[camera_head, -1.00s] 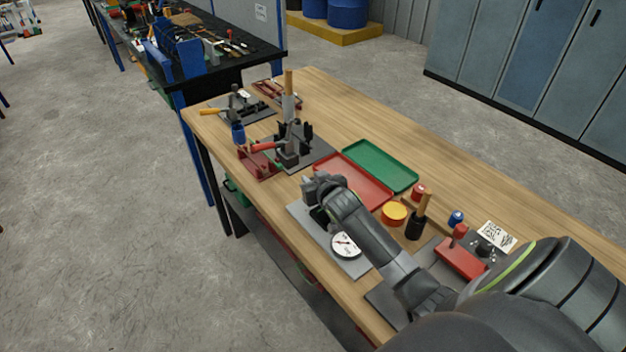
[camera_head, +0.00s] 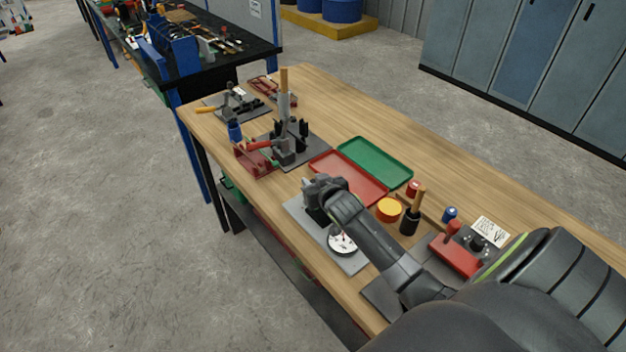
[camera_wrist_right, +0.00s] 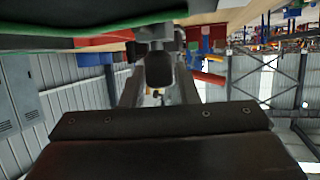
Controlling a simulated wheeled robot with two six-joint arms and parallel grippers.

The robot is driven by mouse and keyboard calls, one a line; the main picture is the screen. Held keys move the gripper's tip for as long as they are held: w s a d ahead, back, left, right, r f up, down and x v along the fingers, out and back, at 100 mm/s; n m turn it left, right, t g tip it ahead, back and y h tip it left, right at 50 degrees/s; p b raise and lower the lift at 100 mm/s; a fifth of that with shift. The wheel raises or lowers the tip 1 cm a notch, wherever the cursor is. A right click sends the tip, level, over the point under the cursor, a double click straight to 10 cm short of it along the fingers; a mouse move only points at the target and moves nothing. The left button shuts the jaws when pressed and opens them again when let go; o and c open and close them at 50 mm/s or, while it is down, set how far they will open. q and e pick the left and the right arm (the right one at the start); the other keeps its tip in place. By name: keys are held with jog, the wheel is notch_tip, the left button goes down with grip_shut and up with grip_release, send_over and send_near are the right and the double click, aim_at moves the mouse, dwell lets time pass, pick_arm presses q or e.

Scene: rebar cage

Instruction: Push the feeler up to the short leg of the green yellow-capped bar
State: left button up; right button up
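My right gripper (camera_head: 318,188) is over a grey plate (camera_head: 350,264) near the table's front edge, with my arm reaching to it from the right. A white dial gauge (camera_head: 342,243) and a dark block (camera_head: 319,214) are on that plate, partly under my arm. In the right wrist view the two fingers of my gripper (camera_wrist_right: 158,84) stand apart, with a dark rounded piece (camera_wrist_right: 158,69) showing between their tips. I cannot tell whether they touch it. I cannot pick out the green yellow-capped bar or the feeler. My left gripper is out of view.
A red tray (camera_head: 350,180) and green tray (camera_head: 376,160) lie behind my gripper. A yellow round piece (camera_head: 388,210), a wooden-handled tool (camera_head: 411,215) and a red fixture (camera_head: 455,254) stand to the right. A fixture with black uprights (camera_head: 296,135) stands farther left.

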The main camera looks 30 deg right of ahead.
jog(key=o, duration=0.3)
jog(key=shift+w, duration=0.1)
jog(key=b+v, duration=0.1)
jog(key=v, duration=1.6)
jog(key=shift+r+b, duration=0.15)
jog(key=shift+b, duration=0.25)
jog(key=shift+s+a, duration=0.1)
jog(key=shift+s, duration=0.15)
